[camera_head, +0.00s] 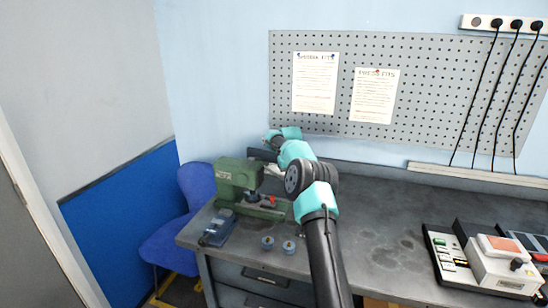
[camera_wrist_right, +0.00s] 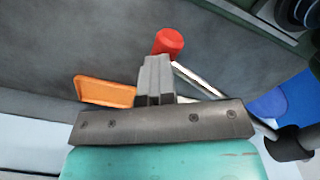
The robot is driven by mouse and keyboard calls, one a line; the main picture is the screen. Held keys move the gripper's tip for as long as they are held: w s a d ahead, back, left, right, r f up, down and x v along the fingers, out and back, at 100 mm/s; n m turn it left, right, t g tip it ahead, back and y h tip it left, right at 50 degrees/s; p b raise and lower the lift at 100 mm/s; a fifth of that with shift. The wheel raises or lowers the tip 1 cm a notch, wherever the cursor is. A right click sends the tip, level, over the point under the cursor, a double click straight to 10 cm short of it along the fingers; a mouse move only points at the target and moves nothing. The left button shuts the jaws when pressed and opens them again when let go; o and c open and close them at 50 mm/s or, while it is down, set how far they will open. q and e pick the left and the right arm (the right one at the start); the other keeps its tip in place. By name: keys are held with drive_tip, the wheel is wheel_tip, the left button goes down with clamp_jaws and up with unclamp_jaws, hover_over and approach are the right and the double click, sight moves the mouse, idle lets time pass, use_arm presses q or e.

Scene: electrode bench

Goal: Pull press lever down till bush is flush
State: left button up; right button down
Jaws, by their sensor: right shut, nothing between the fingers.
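The green arbor press (camera_head: 238,180) stands at the left end of the bench. In the right wrist view, its lever appears as a bright metal rod (camera_wrist_right: 196,80) with a red knob (camera_wrist_right: 168,41). My right gripper (camera_wrist_right: 157,62) is shut and empty, its fingertips close beside the knob and overlapping the rod in the picture; I cannot tell whether they touch. In the head view my right arm reaches to the press and the fingers are not clear. A small dark part (camera_head: 252,197) sits under the ram; I cannot tell whether the bush is flush. My left gripper is not in view.
Two small round parts (camera_head: 267,243) lie on the bench in front of the press, beside a blue tool (camera_head: 217,228). An orange piece (camera_wrist_right: 105,91) shows left of my fingers. Boxed devices (camera_head: 500,265) stand at right. A blue chair (camera_head: 185,215) is left of the bench.

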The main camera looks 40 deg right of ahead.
drive_tip(key=shift+w+a+f, duration=0.2)
drive_tip(key=shift+f, duration=0.4)
drive_tip(key=shift+w+f, duration=0.2)
drive_tip(key=shift+f, duration=0.1)
drive_tip(key=shift+w+a+f, duration=0.2)
drive_tip(key=shift+w+f, duration=0.05)
drive_tip(key=shift+f, duration=0.25)
drive_tip(key=shift+w+a+f, duration=0.15)
drive_tip(key=shift+w+f, duration=0.1)
drive_tip(key=shift+f, duration=0.4)
idle(0.6)
drive_tip(key=shift+r, duration=0.1)
drive_tip(key=shift+s+d+r, duration=0.25)
drive_tip(key=shift+s+r, duration=0.15)
drive_tip(key=shift+r, duration=0.35)
drive_tip(key=shift+s+d+r, duration=0.2)
drive_tip(key=shift+s+r, duration=0.2)
drive_tip(key=shift+r, duration=0.35)
drive_tip(key=shift+s+d+r, duration=0.25)
drive_tip(key=shift+s+r, duration=0.15)
drive_tip(key=shift+r, duration=0.35)
